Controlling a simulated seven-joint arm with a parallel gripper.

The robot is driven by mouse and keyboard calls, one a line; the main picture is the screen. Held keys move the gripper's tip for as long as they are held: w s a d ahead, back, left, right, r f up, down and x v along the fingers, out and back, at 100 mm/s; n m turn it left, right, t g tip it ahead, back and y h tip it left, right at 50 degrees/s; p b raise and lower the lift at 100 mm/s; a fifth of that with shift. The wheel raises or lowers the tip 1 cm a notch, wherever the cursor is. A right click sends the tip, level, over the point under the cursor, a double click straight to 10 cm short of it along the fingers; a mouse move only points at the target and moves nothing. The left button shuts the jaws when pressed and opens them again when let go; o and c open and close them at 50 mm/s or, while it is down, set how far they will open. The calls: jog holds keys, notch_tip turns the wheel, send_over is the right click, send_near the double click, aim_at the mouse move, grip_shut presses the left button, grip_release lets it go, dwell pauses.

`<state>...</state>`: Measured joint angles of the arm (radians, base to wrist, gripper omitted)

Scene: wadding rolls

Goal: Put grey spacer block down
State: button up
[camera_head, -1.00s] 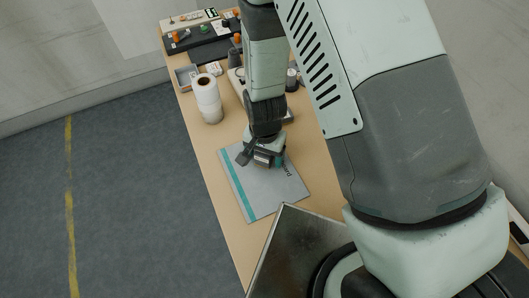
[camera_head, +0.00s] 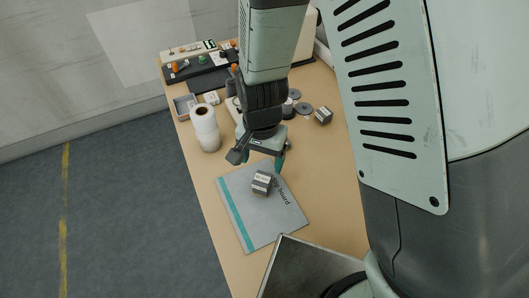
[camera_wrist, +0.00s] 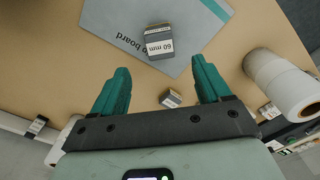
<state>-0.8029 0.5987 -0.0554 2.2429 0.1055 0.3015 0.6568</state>
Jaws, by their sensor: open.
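The grey spacer block (camera_head: 262,183) with a white label rests on the grey board (camera_head: 243,207), near its upper middle. In the wrist view, the block (camera_wrist: 158,48) shows a "60 mm" label and lies on the board (camera_wrist: 112,22) beyond my fingertips. My gripper (camera_head: 260,160) is above and behind the block, apart from it. In the wrist view, my gripper (camera_wrist: 159,68) has its two teal fingers spread with nothing gripped between them.
White rolls (camera_head: 205,130) stand left of my arm. Another labelled dark block (camera_head: 323,115) and grey discs (camera_head: 303,108) lie on the right. A small tray (camera_head: 184,105) and equipment are at the back. A metal surface (camera_head: 305,268) borders the front.

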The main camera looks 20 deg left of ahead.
jog(key=w+d+r+t+y, duration=0.1)
jog(key=w+d+r, duration=0.1)
jog(key=d+r, duration=0.65)
jog(key=w+d+r+t, duration=0.15)
jog(key=d+r, duration=0.25)
jog(key=r, duration=0.9)
jog(key=s+d+r+t+h, duration=0.1)
jog(key=s+d+r+t, duration=0.2)
jog(key=s+d+r, duration=0.7)
jog(key=shift+d, duration=1.2)
